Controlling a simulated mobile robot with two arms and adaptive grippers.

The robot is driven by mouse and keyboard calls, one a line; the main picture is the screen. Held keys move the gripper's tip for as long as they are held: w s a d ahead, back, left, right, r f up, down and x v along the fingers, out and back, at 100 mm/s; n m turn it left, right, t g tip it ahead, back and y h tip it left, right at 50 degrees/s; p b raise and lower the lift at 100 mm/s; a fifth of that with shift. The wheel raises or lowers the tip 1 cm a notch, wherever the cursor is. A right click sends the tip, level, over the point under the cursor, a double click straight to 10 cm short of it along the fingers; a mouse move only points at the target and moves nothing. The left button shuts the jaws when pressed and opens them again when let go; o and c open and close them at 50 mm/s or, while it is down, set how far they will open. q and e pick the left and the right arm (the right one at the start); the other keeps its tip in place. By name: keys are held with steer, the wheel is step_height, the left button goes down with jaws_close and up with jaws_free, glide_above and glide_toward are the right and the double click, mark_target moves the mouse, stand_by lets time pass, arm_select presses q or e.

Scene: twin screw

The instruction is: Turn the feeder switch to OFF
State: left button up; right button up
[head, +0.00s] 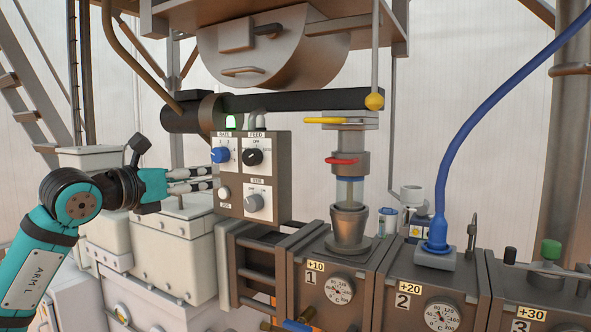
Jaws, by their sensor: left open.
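The control box (283,180) stands upright left of the middle of the head view. The feeder switch (253,157) is the black knob at its upper right, under a label that reads like FEED. Its exact pointing direction is too small to tell. My left gripper (210,180) is open, with its fingers pointing right at the left edge of the box. The fingertips are near the blue knob (220,155) and left of the feeder switch. I cannot tell whether they touch the box. My right gripper is not in view.
A grey knob (254,203) and a pale button (224,193) sit lower on the box. A dark pipe (300,103) runs above. Numbered barrel zones (340,289) and a blue hose (455,140) lie to the right.

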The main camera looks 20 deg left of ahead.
arm_select(q)
steer(key=s+r, duration=0.1)
steer(key=r, duration=0.1)
steer(key=p, duration=0.8)
glide_toward(248, 159)
steer(key=shift+t+y, duration=0.3)
steer(key=shift+y, duration=0.1)
steer(key=w, duration=0.5)
steer(key=w+d, duration=0.1)
steer(key=w, duration=0.2)
steer(key=shift+w+d+f, duration=0.1)
steer(key=shift+w+d, duration=0.05)
steer(key=shift+w, duration=0.2)
steer(key=shift+w+d+f+p, duration=0.1)
steer(key=shift+w+p, duration=0.2)
steer(key=shift+w, duration=0.35)
steer(key=shift+c, duration=0.5)
steer(key=c, duration=1.1)
steer(key=shift+o, duration=0.2)
